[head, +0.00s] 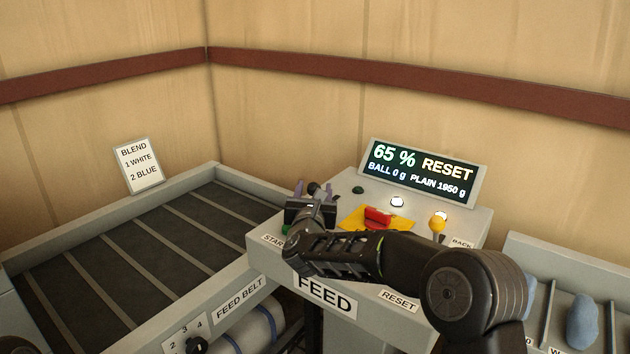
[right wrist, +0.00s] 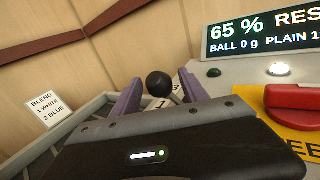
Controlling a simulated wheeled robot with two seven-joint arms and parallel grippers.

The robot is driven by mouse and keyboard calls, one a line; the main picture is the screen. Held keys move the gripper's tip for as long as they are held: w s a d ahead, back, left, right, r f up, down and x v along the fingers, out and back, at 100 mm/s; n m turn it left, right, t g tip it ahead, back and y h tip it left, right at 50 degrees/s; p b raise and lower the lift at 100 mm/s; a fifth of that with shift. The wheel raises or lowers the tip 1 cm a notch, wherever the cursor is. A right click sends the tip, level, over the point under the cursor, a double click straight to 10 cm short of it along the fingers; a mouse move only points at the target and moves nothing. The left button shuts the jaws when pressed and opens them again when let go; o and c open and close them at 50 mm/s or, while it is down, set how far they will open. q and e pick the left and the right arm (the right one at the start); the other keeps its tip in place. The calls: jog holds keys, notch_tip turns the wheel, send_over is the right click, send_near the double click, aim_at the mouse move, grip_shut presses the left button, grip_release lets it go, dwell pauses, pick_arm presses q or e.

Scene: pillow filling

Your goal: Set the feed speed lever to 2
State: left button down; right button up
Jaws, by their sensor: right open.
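A lever with a black ball knob (head: 314,188) stands on the left part of the FEED console (head: 262,243). The right wrist view shows the same black knob (right wrist: 159,84) between my purple fingers, above a pale plate (right wrist: 178,93) where a "1" is partly visible. The plate's other marks are hidden, so I cannot read the lever's setting. My right gripper (head: 314,195) is open, its fingers on either side of the knob with gaps showing. Contact cannot be made out. My left gripper is out of view.
A display (head: 422,173) reads 65 % RESET. A red switch (head: 377,217) on yellow and a yellow ball lever (head: 437,226) stand right of my gripper. The feed belt (head: 130,260) lies left. A 2-3-4 selector (head: 187,336) is at the lower front. A BLEND card (head: 138,166) stands behind.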

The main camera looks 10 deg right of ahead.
jog(key=shift+p+x, duration=0.4)
jog(key=shift+x, duration=1.3)
jog(key=shift+c, duration=0.2)
grip_shut()
